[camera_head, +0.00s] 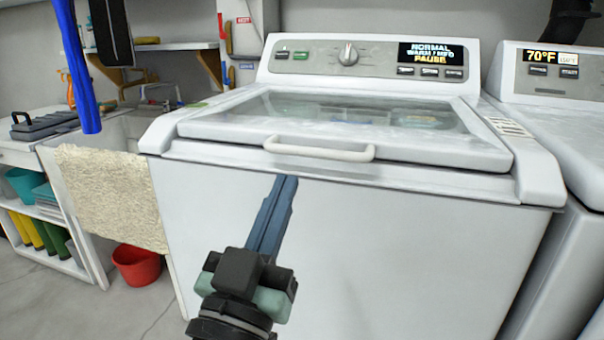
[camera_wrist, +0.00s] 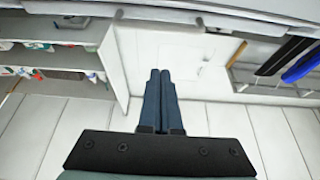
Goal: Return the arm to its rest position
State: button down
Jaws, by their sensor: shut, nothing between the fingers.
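My gripper (camera_head: 287,182) is in front of the white washing machine (camera_head: 330,260) in the head view, its fingers pointing up toward the lid handle (camera_head: 318,150). The blue fingers are together and nothing is between them. In the wrist view the shut fingers (camera_wrist: 160,75) point away over a pale wall and floor. The washer's glass-topped lid (camera_head: 330,115) is down. I cannot tell the exact gap between the fingertips and the washer front.
A second white machine (camera_head: 570,110) stands close on the right. On the left are a sink with a beige towel (camera_head: 112,195), a red bucket (camera_head: 137,264) on the floor and a white shelf (camera_head: 45,240) with boots. Blue and black items hang at the upper left.

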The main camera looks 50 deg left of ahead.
jog(key=shift+s+d, duration=0.1)
jog(key=w+d+r+m+t+h+p, duration=0.1)
jog(key=w+d+r+m+t+h, duration=0.4)
jog(key=d+r, duration=0.75)
jog(key=s+d+r+m+t+h+p, duration=0.1)
jog(key=d+r+h, duration=0.2)
jog(key=d+r, duration=0.4)
jog(key=d+r+t+h+p, duration=0.2)
jog(key=d+r+h, duration=0.25)
jog(key=d, duration=0.55)
notch_tip(320, 180, up, 36)
jog(key=p, duration=3.6)
jog(key=shift+a+r+y+p, duration=0.2)
jog(key=shift+r+y+p, duration=0.05)
jog(key=shift+y+p, duration=0.1)
jog(key=shift+a, duration=0.15)
